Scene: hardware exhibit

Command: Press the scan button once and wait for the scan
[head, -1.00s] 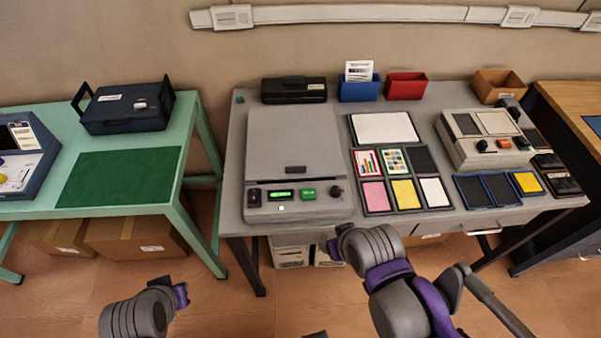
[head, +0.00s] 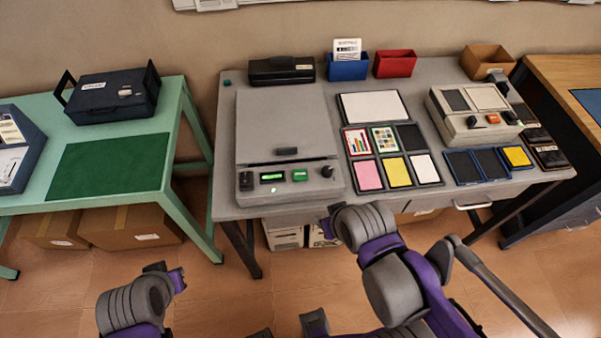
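A grey flatbed scanner (head: 285,115) stands on the left part of the grey table, its flat lid down over the bed. Its front panel holds a black switch (head: 246,181), a lit green display (head: 272,177), a green button (head: 300,175) and a dark knob (head: 327,171). Any lettering on the button is too small to read. My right gripper (head: 328,223) is in front of the table edge, below the knob and apart from the panel. My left gripper (head: 179,280) is low over the floor, left of the table. Neither gripper's finger opening shows clearly.
Right of the scanner lies a tray (head: 350,152) of coloured cards. A second grey device (head: 470,120) stands farther right. Blue (head: 347,70) and red (head: 395,64) bins stand at the back. A green table (head: 185,130) is at left, with a floor gap between the tables.

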